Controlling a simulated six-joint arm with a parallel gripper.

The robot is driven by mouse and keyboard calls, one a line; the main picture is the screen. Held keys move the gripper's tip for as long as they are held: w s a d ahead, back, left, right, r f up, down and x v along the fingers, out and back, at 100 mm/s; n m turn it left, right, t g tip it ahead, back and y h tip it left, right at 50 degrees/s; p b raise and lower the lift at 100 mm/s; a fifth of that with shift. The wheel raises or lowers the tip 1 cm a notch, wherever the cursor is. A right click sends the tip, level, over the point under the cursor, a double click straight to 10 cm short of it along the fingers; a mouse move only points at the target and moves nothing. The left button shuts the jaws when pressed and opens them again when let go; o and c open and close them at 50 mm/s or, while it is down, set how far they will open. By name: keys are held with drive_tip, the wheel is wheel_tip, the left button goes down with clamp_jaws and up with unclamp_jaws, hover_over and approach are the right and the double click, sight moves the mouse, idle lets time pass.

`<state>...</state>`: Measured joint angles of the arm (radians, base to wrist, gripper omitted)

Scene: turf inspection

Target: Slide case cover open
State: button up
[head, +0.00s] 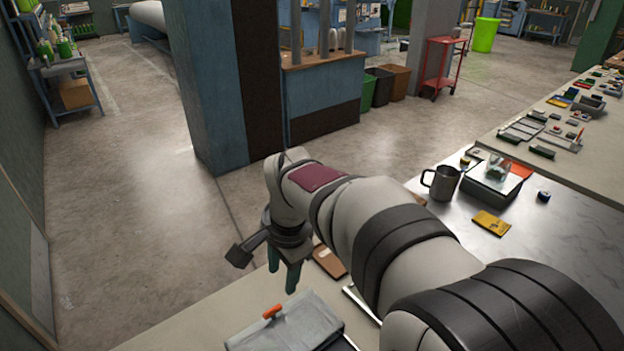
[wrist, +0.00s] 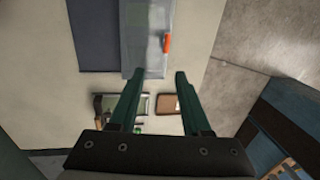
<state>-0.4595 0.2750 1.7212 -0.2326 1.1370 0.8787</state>
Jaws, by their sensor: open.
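A grey, partly see-through case cover (head: 285,328) with a small orange handle (head: 273,311) lies on the bench at the bottom of the head view. In the wrist view the cover (wrist: 146,30) is at the top centre, cut off by the frame edge, with the orange handle (wrist: 167,43) near its right edge. The cover looks shut, but what lies beneath it is unclear. My gripper (head: 283,279) points down above the bench, beyond the handle. In the wrist view my gripper (wrist: 157,76) has its green fingers apart, with nothing between them and not touching the handle.
A brown block (head: 330,261) and a shallow tray of small parts (wrist: 118,124) lie near my gripper. A dark flat panel (wrist: 97,36) lies left of the cover in the wrist view. A metal mug (head: 441,184) and yellow packet (head: 491,223) stand farther right. Bare bench (wrist: 88,85) lies left.

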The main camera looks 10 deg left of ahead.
sight(273, 310)
drive_tip(key=w+a+f, duration=0.1)
drive_tip(key=f, duration=0.4)
drive_tip(key=w+a+f, duration=0.1)
drive_tip(key=f, duration=0.4)
drive_tip(key=w+a+f, duration=0.1)
drive_tip(key=f, duration=0.5)
drive_tip(key=shift+a, duration=0.25)
drive_tip(key=shift+r, duration=0.1)
clamp_jaws()
idle(0.4)
